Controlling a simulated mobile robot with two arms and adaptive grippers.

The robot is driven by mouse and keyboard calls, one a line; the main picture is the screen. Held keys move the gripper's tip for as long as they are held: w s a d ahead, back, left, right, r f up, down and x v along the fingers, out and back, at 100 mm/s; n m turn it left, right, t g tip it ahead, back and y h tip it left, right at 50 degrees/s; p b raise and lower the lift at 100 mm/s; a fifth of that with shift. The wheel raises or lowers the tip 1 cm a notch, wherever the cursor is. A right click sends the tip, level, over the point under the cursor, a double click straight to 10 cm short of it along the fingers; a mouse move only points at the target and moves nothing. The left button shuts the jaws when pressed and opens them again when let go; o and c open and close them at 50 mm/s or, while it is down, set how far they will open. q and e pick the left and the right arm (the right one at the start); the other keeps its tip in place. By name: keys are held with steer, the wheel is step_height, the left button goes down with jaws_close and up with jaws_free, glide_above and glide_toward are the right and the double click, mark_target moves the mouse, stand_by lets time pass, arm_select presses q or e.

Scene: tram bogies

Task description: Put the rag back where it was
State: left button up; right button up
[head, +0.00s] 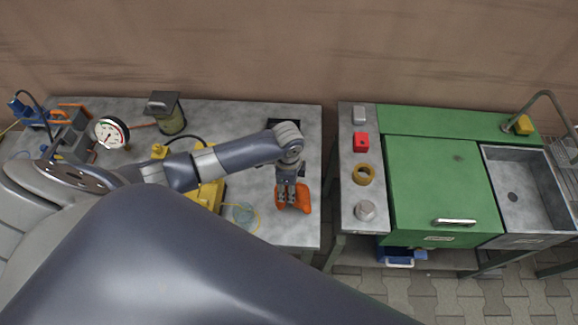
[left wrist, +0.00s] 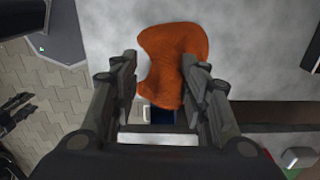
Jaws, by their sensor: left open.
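The orange rag (head: 303,199) lies crumpled on the grey metal table (head: 309,151), near its right edge. My left gripper (head: 286,202) is above it, fingers pointing down. In the left wrist view the rag (left wrist: 172,50) shows partly between and beyond the open fingers (left wrist: 160,68). The right-hand finger overlaps the rag's edge in the picture. I cannot tell whether a finger touches it. What looks like my right gripper (left wrist: 16,110) shows dark and small at the left edge of the left wrist view, over the floor.
A pressure gauge (head: 112,133), a dark canister (head: 166,113) and yellow equipment (head: 207,194) stand on the table's left part.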

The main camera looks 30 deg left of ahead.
arm_select(q)
steer(key=shift+s+d+r, duration=0.1)
steer(key=shift+s+r, duration=0.1)
steer(key=shift+r, duration=0.3)
steer(key=shift+s+d+r, duration=0.1)
steer(key=shift+s+r, duration=0.1)
steer(key=shift+r, duration=0.25)
steer(key=shift+c, duration=0.3)
